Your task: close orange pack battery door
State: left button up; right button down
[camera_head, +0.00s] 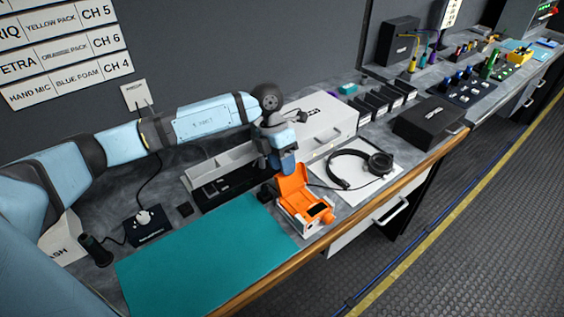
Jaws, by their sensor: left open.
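The orange pack (308,208) lies on the worktop near its front edge, beside the teal mat. Its orange door (291,183) stands raised at the pack's rear left side. My left gripper (286,168) points down just behind and above the raised door. It is open, and nothing shows between its fingers. Whether the fingers touch the door cannot be told. My right gripper is not in view.
The teal mat (205,262) lies left of the pack. Headphones (360,168) rest on a white sheet to the right. A white case (318,128) and a black tray (225,188) stand behind. A black box (432,122) sits farther right.

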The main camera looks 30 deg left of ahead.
pick_arm(q)
grip_shut()
jog(key=shift+d+r+y, duration=0.15)
jog(key=shift+d+y, duration=0.05)
jog(key=shift+y, duration=0.1)
dwell(0.4)
jog(key=shift+s+d+r+t+y, duration=0.25)
jog(key=shift+d+t+y, duration=0.25)
jog(key=shift+y, duration=0.3)
jog(key=shift+s+d+t+y+b, duration=0.25)
jog(key=shift+d+y+b, duration=0.2)
jog(key=shift+y, duration=0.2)
jog(key=shift+s+d+t+y+b, duration=0.15)
jog(key=shift+d+t+y+b, duration=0.15)
jog(key=shift+d+y, duration=0.3)
jog(key=shift+s+d+t+y+b, duration=0.25)
jog(key=shift+d+y+b, duration=0.15)
jog(key=shift+y, duration=0.35)
